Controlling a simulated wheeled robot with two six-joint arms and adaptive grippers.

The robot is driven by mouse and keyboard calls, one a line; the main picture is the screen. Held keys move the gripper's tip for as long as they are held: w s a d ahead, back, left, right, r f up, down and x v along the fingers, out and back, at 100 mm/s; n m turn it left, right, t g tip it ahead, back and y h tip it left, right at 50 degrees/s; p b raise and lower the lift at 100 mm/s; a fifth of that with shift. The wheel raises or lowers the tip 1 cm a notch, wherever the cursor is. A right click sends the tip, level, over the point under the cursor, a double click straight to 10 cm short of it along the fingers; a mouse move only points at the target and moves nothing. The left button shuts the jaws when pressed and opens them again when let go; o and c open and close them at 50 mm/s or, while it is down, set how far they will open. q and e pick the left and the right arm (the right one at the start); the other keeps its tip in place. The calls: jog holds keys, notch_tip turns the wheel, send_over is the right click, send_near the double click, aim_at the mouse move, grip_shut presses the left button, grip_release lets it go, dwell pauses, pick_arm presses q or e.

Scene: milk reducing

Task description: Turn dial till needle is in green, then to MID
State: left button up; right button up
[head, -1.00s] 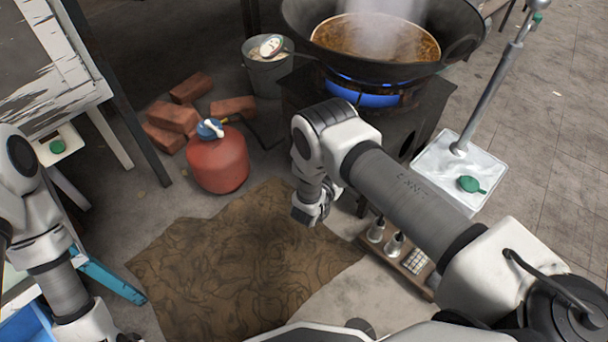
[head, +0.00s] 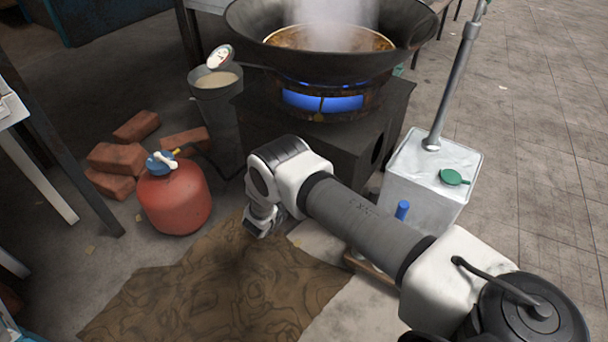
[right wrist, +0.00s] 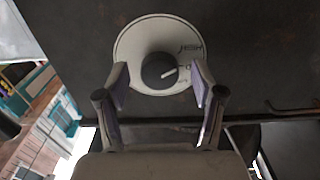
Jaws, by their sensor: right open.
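In the right wrist view, the dial is a dark round knob (right wrist: 159,70) with a white pointer line, on a pale round plate (right wrist: 128,46). The pointer aims right and slightly up, below the lettering at upper right. My right gripper (right wrist: 160,82) is open, its fingers on either side of the knob; I cannot tell whether they touch it. In the head view, my right gripper (head: 262,222) is low by the front of the dark stove (head: 335,145), whose dial is hidden there. A round white gauge (head: 220,56) stands beside the wok; its needle is too small to read.
A steaming wok (head: 330,72) sits over a blue flame (head: 322,102). A red gas cylinder (head: 174,198), bricks (head: 117,160) and a bucket (head: 214,93) are to the left. A white canister (head: 425,185) stands to the right. A brown cloth (head: 215,290) covers the floor in front.

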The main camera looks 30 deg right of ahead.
jog(key=c, duration=1.1)
jog(key=shift+c, duration=0.2)
jog(key=shift+m, duration=0.4)
jog(key=shift+r+m+p, duration=0.1)
jog(key=shift+m+p, duration=1.75)
jog(key=shift+m, duration=5.55)
jog(key=shift+w, duration=0.1)
